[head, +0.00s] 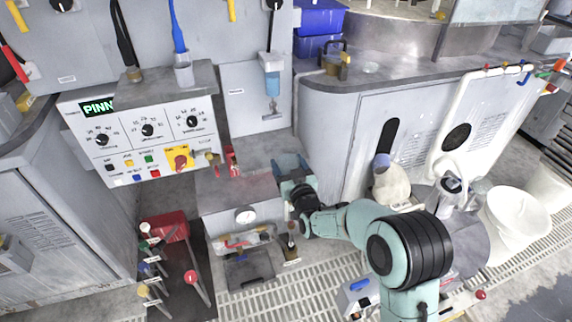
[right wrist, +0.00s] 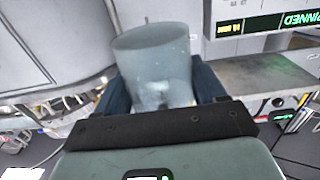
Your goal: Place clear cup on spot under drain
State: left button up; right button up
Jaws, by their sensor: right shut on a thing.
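My right gripper (head: 290,163) is in the middle of the head view, low in front of the grey cabinets. In the right wrist view, its dark blue fingers (right wrist: 165,95) are shut around a clear cup (right wrist: 152,62). The cup looks upright, with its rim towards the top of that view. In the head view I cannot clearly make out the cup between the fingers. A fitting with a pale blue clear body and a small spout (head: 271,84) hangs on the grey panel above and left of the gripper; it may be the drain. I see no marked spot. My left gripper is not in view.
A control panel (head: 145,140) with knobs stands at left. A curved cabinet (head: 350,120) is at right. A small clear container (head: 183,74) sits on the left ledge.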

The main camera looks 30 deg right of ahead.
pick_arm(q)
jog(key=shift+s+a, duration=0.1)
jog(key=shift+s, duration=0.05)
pick_arm(e)
jog(key=shift+s, duration=0.2)
jog(key=shift+a, duration=0.1)
jog(key=s+a+f+n+y, duration=0.1)
jog(key=s+a+f+y, duration=0.1)
jog(key=s+a+f, duration=0.45)
jog(key=s+a+f+n+y, duration=0.2)
jog(key=s+a+f, duration=0.2)
jog(key=a, duration=0.5)
notch_tip(320, 180, up, 15)
jog(key=w+p, duration=0.2)
jog(key=p, duration=1.6)
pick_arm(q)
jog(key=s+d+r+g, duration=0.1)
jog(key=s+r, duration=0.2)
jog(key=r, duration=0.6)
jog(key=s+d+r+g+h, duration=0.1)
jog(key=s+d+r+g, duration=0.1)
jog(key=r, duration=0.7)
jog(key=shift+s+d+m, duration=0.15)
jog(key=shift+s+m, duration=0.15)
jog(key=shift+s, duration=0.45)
pick_arm(e)
jog(key=s+f, duration=0.4)
jog(key=f, duration=0.1)
